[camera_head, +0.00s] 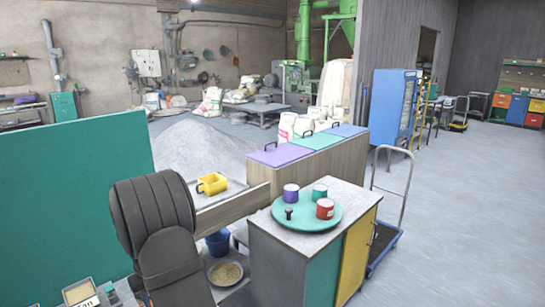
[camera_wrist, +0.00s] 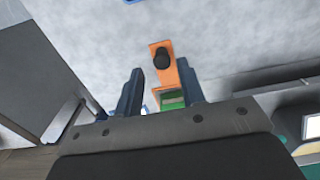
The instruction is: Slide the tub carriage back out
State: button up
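In the wrist view, my gripper (camera_wrist: 160,82) has its two dark blue fingers spread apart. An orange plate with a black knob (camera_wrist: 161,60) shows between and beyond the fingertips. A green block (camera_wrist: 172,100) is at its lower end, between the fingers. I cannot tell whether the fingers touch either one, or whether the orange plate belongs to the tub carriage. In the head view, my dark arm hides the gripper and what is near it. A yellow tub-like vessel with a handle (camera_head: 212,183) sits to the right of my arm, beside a wooden board.
A teal panel (camera_head: 75,190) stands at the left. A cabinet top at the right holds a turquoise round tray (camera_head: 278,215) with purple, green and red cups. A blue bucket (camera_head: 218,243) and a pan of grains (camera_head: 226,273) are low beside my arm. A grey powder heap (camera_head: 190,145) lies behind.

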jog(key=shift+r, duration=2.3)
jog(key=shift+f, duration=0.1)
notch_tip(320, 180, down, 7)
jog(key=shift+f, duration=0.15)
jog(key=shift+s+a, duration=0.25)
